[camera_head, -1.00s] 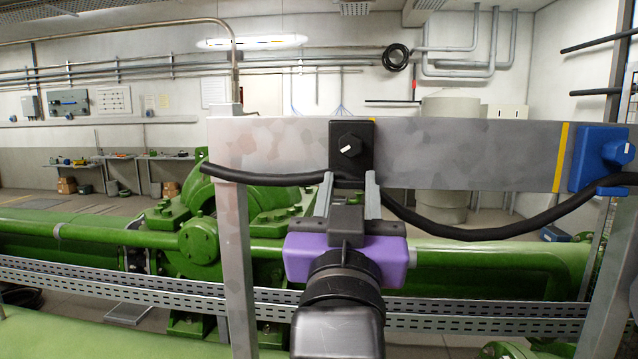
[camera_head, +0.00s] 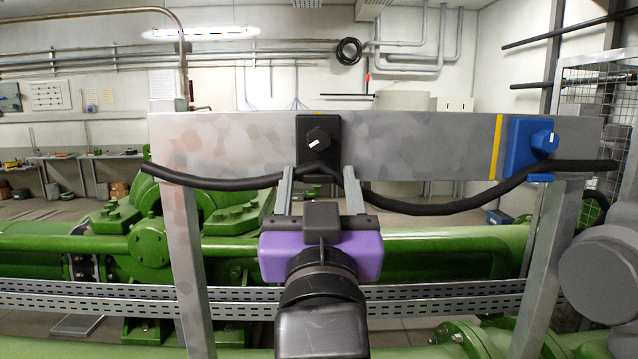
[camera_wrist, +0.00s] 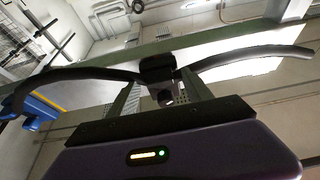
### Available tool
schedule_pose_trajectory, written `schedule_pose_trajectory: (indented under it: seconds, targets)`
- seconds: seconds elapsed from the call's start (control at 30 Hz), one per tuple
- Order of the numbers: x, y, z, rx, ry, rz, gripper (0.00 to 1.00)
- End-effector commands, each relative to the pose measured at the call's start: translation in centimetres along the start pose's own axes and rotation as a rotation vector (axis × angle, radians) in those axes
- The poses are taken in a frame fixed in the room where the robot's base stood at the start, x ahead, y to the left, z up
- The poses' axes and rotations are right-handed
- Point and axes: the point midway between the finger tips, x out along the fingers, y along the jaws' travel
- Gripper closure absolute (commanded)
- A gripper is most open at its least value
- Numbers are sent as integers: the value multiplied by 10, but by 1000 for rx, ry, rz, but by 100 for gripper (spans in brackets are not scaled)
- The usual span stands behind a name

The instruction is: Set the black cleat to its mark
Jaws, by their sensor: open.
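The black cleat (camera_head: 319,141), with a knob that has a white line, sits on the front of the grey bar (camera_head: 420,145). A sliver of yellow mark (camera_head: 319,114) shows just above the cleat; the rest is hidden behind it. The black cable (camera_head: 430,209) runs up to the cleat's lower part and sags on either side. My gripper (camera_head: 318,172) is open just below the cleat, its two fingers spread left and right of it. In the wrist view the cleat (camera_wrist: 157,68) shows between and beyond the fingers; contact is unclear.
A blue cleat (camera_head: 531,147) sits farther right on the bar, just right of another yellow mark (camera_head: 497,146). Bar posts (camera_head: 190,270) stand at left and right. A slotted rail (camera_head: 420,299) and green machinery (camera_head: 440,255) lie behind.

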Motion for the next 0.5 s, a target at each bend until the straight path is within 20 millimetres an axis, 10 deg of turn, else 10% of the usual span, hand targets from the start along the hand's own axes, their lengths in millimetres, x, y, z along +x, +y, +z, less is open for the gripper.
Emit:
schedule_pose_trajectory:
  seconds: [0.5]
  targets:
    - [-71,0,2,0,1,-1,42]
